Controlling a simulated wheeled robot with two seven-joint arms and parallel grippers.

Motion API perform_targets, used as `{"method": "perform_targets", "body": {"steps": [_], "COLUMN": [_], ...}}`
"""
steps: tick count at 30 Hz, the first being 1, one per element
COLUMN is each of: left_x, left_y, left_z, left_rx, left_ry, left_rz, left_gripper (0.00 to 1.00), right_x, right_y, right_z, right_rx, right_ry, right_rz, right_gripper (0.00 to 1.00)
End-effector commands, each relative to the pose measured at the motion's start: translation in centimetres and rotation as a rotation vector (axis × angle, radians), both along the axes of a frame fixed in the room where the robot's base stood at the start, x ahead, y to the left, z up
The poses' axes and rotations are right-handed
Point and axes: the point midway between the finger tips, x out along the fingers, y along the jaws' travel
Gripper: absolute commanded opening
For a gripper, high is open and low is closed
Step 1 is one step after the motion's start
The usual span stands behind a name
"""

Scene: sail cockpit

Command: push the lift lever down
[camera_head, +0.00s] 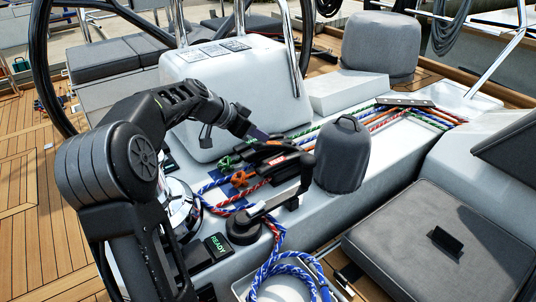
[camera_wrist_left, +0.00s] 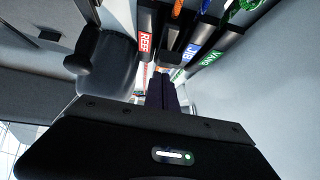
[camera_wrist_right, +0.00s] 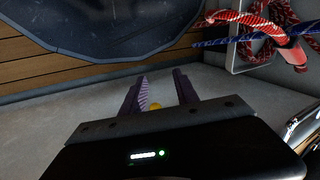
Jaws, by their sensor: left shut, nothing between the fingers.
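The bank of black rope-clutch levers (camera_head: 284,158) sits on the white console, with coloured ropes running through it. In the left wrist view I read a red REEF lever (camera_wrist_left: 145,42), a blue JIB lever (camera_wrist_left: 188,52) and a green VANG lever (camera_wrist_left: 212,55). I cannot read a lift label, so I cannot tell which lever is the lift one. My left gripper (camera_head: 262,136) is shut and empty at the far side of the bank; its fingertips (camera_wrist_left: 162,82) show close to the levers. My right gripper (camera_wrist_right: 160,86) is open, over a pale surface away from the bank.
A dark covered winch (camera_head: 342,155) stands right of the levers. A winch with a handle (camera_head: 245,226) stands in front, and a chrome winch (camera_head: 180,210) lies beside my left arm. Coiled blue rope (camera_head: 285,275) fills a front bin. Red and blue ropes (camera_wrist_right: 275,32) hang near my right gripper.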

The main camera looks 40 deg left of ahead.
Motion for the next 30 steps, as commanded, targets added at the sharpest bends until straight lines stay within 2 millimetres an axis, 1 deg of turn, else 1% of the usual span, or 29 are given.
{"method": "perform_targets", "body": {"steps": [1, 5, 9, 12, 15, 21, 30], "left_x": [-0.3, -1.0, -1.5, -2.0, -2.3, -2.6, -2.9], "left_y": [0.2, 0.4, 0.5, 0.6, 0.7, 0.8, 0.8], "left_z": [-1.1, -2.3, -4.0, -5.0, -5.7, -6.7, -7.4], "left_rx": [0.001, 0.0, 0.001, 0.001, 0.0, -0.001, -0.006], "left_ry": [-0.001, -0.001, -0.001, 0.0, 0.0, 0.004, 0.016], "left_rz": [0.001, 0.002, 0.001, 0.001, 0.0, 0.001, 0.0], "left_gripper": [0.0, 0.0, 0.0, 0.0, 0.0, 0.0, 0.0], "right_x": [0.0, 0.0, 0.0, 0.0, 0.0, 0.1, 0.2], "right_y": [0.1, 0.2, 0.2, 0.2, 0.1, 0.1, 0.0], "right_z": [-1.6, -3.7, -6.6, -8.2, -9.3, -10.6, -10.9], "right_rx": [0.001, 0.002, 0.002, 0.002, 0.001, 0.0, 0.0], "right_ry": [-0.001, -0.002, -0.001, 0.0, 0.0, -0.001, -0.002], "right_rz": [0.003, 0.004, 0.001, -0.001, -0.002, -0.006, -0.007], "right_gripper": [0.36, 0.36, 0.36, 0.36, 0.36, 0.36, 0.36]}}
